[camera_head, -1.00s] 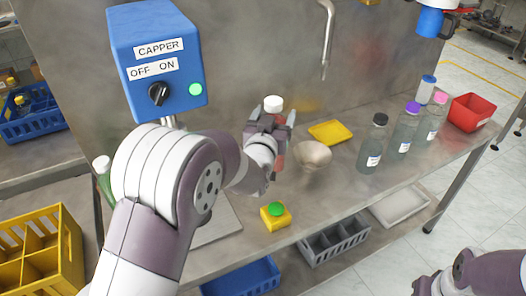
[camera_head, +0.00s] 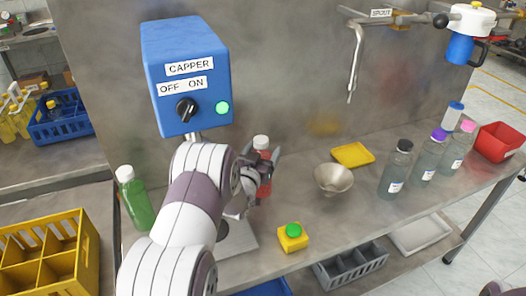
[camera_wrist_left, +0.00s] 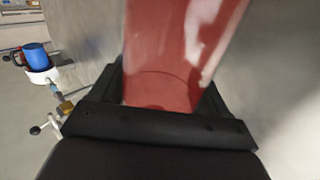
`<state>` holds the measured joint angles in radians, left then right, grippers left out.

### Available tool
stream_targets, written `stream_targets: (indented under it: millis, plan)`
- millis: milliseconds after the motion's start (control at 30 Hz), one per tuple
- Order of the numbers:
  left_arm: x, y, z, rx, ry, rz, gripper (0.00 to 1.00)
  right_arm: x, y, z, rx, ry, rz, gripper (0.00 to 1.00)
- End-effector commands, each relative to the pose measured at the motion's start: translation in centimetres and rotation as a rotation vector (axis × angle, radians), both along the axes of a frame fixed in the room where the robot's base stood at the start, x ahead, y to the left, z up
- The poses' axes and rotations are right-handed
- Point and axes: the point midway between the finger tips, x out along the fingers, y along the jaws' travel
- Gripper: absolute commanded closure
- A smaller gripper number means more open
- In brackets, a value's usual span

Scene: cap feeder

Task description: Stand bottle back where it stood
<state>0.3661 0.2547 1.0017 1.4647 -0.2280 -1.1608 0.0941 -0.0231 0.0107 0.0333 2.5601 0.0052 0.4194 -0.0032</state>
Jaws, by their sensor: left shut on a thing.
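The bottle (camera_head: 264,184) has a white cap and red contents. My left gripper (camera_head: 258,166) is shut around it, and the bottle is upright beside the capper's stand. In the left wrist view the red bottle (camera_wrist_left: 180,50) fills the space between the black jaws (camera_wrist_left: 160,105). In the head view my gripper hides part of the bottle, and I cannot tell whether its base touches the bench. My right gripper is not in view.
The blue capper box (camera_head: 188,75) stands behind my left arm. A funnel bowl (camera_head: 333,179), yellow tray (camera_head: 353,154), yellow button box (camera_head: 293,238) and several clear bottles (camera_head: 395,172) are to the right. A green bottle (camera_head: 136,200) stands left.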

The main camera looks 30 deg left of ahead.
Motion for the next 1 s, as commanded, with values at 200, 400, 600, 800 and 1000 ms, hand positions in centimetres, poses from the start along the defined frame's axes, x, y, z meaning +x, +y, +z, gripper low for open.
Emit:
stream_targets:
  millis: [200,400,600,800,1000]
  plan:
    - [0.1,0.0,0.1,0.002,-0.005,0.000,1.00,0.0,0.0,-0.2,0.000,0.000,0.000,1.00]
    - [0.0,0.0,-0.2,0.000,-0.001,0.000,0.00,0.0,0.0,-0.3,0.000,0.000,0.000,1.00]
    - [0.0,0.0,-0.1,0.000,-0.001,0.000,0.00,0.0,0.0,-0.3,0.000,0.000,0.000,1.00]
    - [-1.6,-0.2,0.2,0.001,-0.001,0.002,0.00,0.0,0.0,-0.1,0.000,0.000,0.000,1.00]
    - [-6.4,-1.0,0.2,0.000,-0.001,0.003,0.00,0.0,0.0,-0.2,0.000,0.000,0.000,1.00]
